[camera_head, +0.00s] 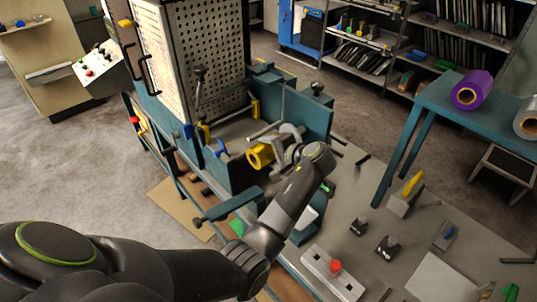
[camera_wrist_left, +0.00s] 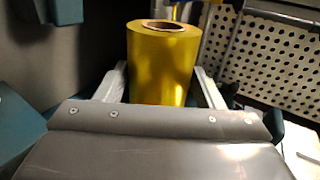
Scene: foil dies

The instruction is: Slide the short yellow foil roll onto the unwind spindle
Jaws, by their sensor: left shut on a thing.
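The short yellow foil roll (camera_head: 259,156) is in the die-press bay, at the end of my left arm. In the left wrist view the roll (camera_wrist_left: 162,65) stands lengthwise in the picture, its brown core opening at the top. My left gripper (camera_head: 274,149) is shut on the roll, with one pale finger on each side of it in the wrist view. The roll's lower end is hidden behind the gripper body. A grey bar (camera_head: 262,132) shows beside the roll; I cannot tell whether it is the unwind spindle. My right gripper is not in view.
The teal machine frame (camera_head: 313,119) and perforated panel (camera_head: 200,55) stand close around the roll. A purple roll (camera_head: 470,91) and a silver roll (camera_head: 527,121) lie on the teal table at right. A red-button box (camera_head: 333,272) and small tools occupy the grey worktop.

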